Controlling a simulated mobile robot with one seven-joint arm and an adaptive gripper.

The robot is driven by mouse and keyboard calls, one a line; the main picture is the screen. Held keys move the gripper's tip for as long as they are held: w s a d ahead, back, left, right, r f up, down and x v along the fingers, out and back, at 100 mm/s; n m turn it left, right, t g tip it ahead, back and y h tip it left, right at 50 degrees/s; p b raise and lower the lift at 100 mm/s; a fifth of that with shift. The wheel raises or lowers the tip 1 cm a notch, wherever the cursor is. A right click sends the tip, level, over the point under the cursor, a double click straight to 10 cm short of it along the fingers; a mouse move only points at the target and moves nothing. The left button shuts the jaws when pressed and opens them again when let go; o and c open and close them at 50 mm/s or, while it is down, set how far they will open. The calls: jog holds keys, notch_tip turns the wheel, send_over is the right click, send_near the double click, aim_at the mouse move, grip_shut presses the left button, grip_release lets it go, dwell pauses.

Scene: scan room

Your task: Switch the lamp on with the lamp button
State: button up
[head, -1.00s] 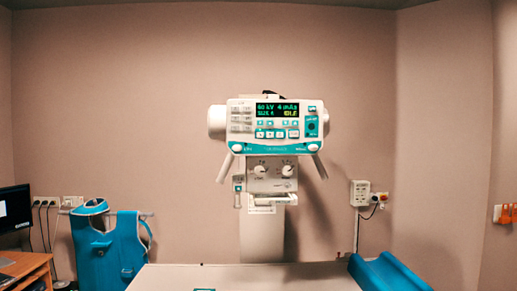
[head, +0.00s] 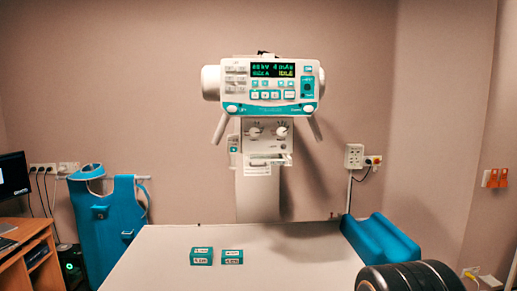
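The white and teal X-ray head (head: 262,86) hangs on a column at the back, with a lit green and yellow display (head: 273,70) and rows of small buttons under it. Below it is a pale collimator box (head: 266,140) with two round knobs and a small teal part (head: 234,150) on its left side. The labels are too small to read, so I cannot tell which control is the lamp button. No lamp light shows on the table (head: 160,262).
Two small teal labelled blocks (head: 202,256) (head: 232,257) lie on the table. A blue wedge cushion (head: 381,241) is at its right end. A blue apron (head: 108,228) hangs left of the table, beside a wooden desk (head: 26,258) with a monitor (head: 14,175). Wall sockets (head: 354,156) are right of the column.

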grip_shut()
dwell(1.2)
